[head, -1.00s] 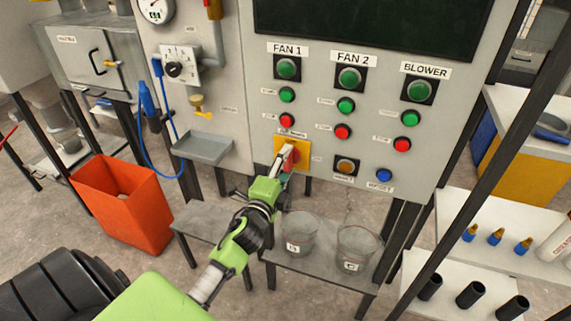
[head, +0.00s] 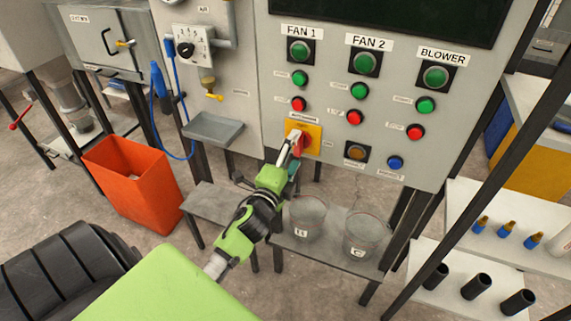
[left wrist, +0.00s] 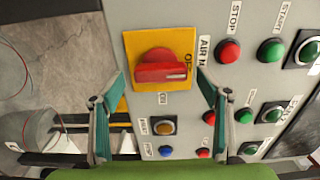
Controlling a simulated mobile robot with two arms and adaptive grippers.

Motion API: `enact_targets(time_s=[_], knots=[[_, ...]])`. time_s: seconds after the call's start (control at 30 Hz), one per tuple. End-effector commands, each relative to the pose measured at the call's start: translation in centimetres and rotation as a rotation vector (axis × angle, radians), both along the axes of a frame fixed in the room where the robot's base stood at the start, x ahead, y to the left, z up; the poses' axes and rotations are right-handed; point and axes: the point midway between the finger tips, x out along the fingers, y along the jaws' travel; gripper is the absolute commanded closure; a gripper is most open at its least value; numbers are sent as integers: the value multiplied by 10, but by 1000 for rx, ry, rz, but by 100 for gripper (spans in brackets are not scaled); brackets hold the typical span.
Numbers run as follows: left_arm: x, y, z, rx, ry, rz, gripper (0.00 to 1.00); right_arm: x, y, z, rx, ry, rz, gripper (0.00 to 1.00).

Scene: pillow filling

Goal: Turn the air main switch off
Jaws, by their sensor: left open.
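The air main switch is a red rotary knob (left wrist: 160,68) on a yellow plate (left wrist: 184,36). In the left wrist view its bar lies level, with a white mark at the right end. Dark lettering, partly readable as "OF", is near that end. An "AIR M..." label (left wrist: 203,52) is beside the plate. In the head view the yellow plate (head: 316,133) is below FAN 1's buttons. My left gripper (head: 291,152) is at the switch. In the wrist view its fingers (left wrist: 162,84) are apart, one on each side of the knob; contact is not visible. My right gripper is out of view.
Two clear buckets (head: 308,219) stand on a low bench below. A grey tray (head: 214,129) and an orange bin (head: 140,190) are to the left.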

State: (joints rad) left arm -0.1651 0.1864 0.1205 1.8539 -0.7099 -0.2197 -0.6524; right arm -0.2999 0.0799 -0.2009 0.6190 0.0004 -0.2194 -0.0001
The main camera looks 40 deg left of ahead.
Motion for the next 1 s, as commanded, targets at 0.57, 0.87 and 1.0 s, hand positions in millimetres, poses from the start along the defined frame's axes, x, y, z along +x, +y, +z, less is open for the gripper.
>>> enact_targets(time_s=[0.57,0.87,1.0], knots=[[-96,-23,-1,-2,2,2,31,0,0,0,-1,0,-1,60],[-99,-24,0,-1,0,0,31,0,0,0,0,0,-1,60],[-98,-24,0,-1,0,0,31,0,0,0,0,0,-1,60]])
